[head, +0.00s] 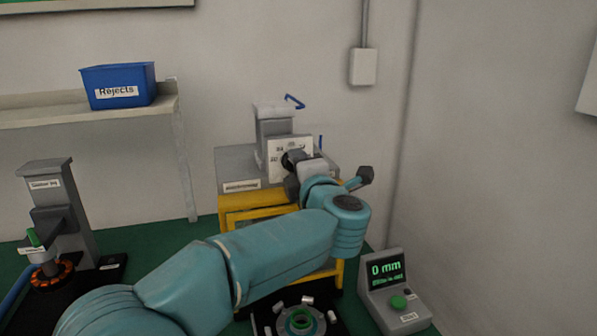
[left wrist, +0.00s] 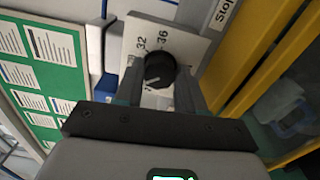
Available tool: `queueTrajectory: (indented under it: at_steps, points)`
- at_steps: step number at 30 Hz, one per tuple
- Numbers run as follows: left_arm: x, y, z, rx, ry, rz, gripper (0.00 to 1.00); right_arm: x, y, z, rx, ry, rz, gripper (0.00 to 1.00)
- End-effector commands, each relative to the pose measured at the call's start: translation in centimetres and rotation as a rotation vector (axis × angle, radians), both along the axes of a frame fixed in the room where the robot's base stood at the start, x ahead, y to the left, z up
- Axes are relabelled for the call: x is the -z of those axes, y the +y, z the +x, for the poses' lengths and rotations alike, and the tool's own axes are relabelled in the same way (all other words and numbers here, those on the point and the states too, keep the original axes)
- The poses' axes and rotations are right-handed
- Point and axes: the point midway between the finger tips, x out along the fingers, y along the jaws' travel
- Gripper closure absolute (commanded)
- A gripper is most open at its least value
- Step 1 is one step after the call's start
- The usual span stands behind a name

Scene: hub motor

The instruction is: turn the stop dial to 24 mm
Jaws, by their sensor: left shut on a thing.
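The stop dial is a black round knob (left wrist: 160,68) on a white plate (left wrist: 190,45) with printed numbers; 32 and 36 are readable in the left wrist view. A pale mark shows low on the knob, but the number it points at is hidden. My left gripper (left wrist: 160,82) is shut on the knob, one finger on each side. In the head view my left gripper (head: 292,163) reaches the plate (head: 278,147) on the grey and yellow press, and mostly covers the knob. My right gripper is not in view.
A grey console (head: 392,293) with a green button shows 0 mm at the right. A green ring (head: 300,320) sits in a dark fixture before the press. A second grey stand (head: 60,205) is at the left. A blue Rejects bin (head: 118,85) is on the shelf.

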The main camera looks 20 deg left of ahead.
Motion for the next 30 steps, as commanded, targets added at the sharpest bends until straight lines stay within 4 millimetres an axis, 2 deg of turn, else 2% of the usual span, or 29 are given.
queueTrajectory:
  at_steps: [13,14,15,16,26,30]
  points:
    - [0.0,-0.1,0.0,0.002,-0.002,-0.007,0.91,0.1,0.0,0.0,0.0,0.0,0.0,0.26]
    - [0.0,-0.1,0.0,0.002,-0.003,-0.006,0.51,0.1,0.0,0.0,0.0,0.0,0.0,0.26]
    - [0.0,-0.1,0.0,0.002,-0.003,-0.006,0.38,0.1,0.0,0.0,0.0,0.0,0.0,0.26]
    - [0.0,-0.1,0.0,0.002,-0.003,-0.006,0.36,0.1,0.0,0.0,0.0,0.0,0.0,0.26]
    - [0.0,-0.2,-0.3,0.001,-0.004,-0.006,0.36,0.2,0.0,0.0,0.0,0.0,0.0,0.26]
    - [0.1,-1.4,-1.9,0.004,-0.005,-0.005,0.36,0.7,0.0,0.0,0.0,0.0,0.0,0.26]
